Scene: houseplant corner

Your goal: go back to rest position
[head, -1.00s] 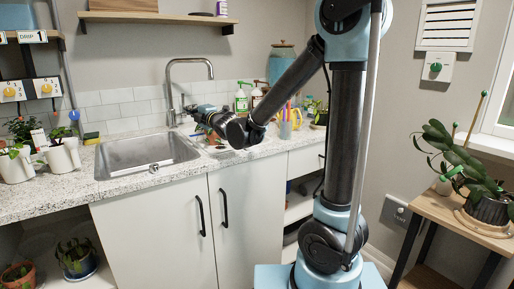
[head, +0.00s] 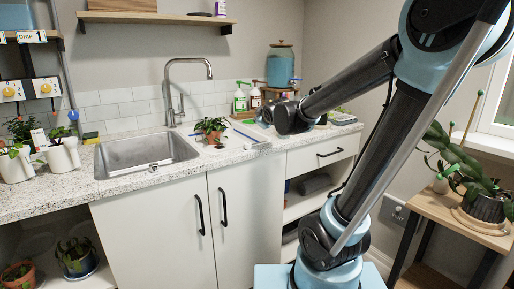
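My arm leans to the right and reaches back left over the counter (head: 105,182). My gripper (head: 262,115) is at its far end, above the counter's right part, in front of the bottles. It is small and mostly hidden behind my own wrist, so its fingers do not show clearly. I cannot tell whether it is open or shut. A small potted plant (head: 212,128) stands upright on the counter right of the sink, left of my gripper and apart from it.
The sink (head: 150,152) with its tall faucet (head: 172,95) is left of the plant. Spray bottles (head: 240,100) and a teal dispenser (head: 281,65) stand at the back. A wooden table (head: 440,212) with a staked plant (head: 485,205) is at the right, near my arm.

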